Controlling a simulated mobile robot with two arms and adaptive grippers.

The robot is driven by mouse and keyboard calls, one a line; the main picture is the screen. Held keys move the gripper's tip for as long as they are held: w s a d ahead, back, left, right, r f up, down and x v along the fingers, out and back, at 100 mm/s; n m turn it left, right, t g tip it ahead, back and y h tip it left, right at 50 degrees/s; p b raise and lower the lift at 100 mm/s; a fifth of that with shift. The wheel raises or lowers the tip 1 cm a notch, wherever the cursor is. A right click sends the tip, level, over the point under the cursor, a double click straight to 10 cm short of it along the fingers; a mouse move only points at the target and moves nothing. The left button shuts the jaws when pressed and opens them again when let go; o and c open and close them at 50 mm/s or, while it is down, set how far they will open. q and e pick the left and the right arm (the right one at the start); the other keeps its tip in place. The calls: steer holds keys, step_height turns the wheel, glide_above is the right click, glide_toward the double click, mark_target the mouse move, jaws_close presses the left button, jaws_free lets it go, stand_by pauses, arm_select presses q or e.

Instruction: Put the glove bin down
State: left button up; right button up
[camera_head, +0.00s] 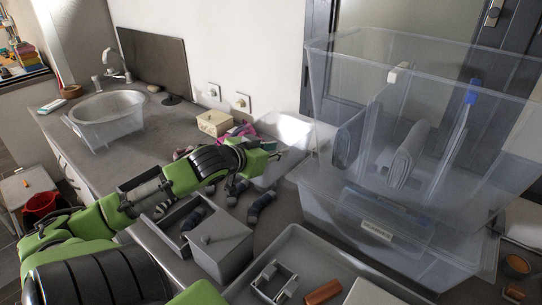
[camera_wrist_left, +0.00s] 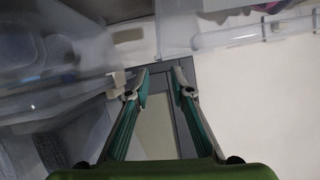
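My left gripper (camera_head: 276,153) reaches over the counter from the left. In the left wrist view its two fingers (camera_wrist_left: 161,75) stand apart with nothing seen between them. I cannot tell for certain which container is the glove bin. A large clear bin (camera_head: 335,75) stands to the right of the gripper, with a labelled clear bin (camera_head: 420,240) at its lower part. My right gripper is not in view.
A grey tray (camera_head: 285,237) with small items is at the front. An open grey box (camera_head: 180,210) and a lidded grey box (camera_head: 221,245) stand under my left arm. Rolled socks (camera_head: 262,202) lie on the counter (camera_head: 165,118). A clear tub (camera_head: 105,128) is at the sink.

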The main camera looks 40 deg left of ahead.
mark_target(293, 145)
arm_select(q)
steer(key=shift+p+x, duration=0.8)
steer(key=shift+x, duration=4.05)
steer(key=shift+w+a+f, duration=0.15)
steer(key=shift+w+f, duration=0.1)
steer(key=shift+w, duration=0.25)
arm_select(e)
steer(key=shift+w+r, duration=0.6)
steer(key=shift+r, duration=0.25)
arm_select(q)
jaws_close()
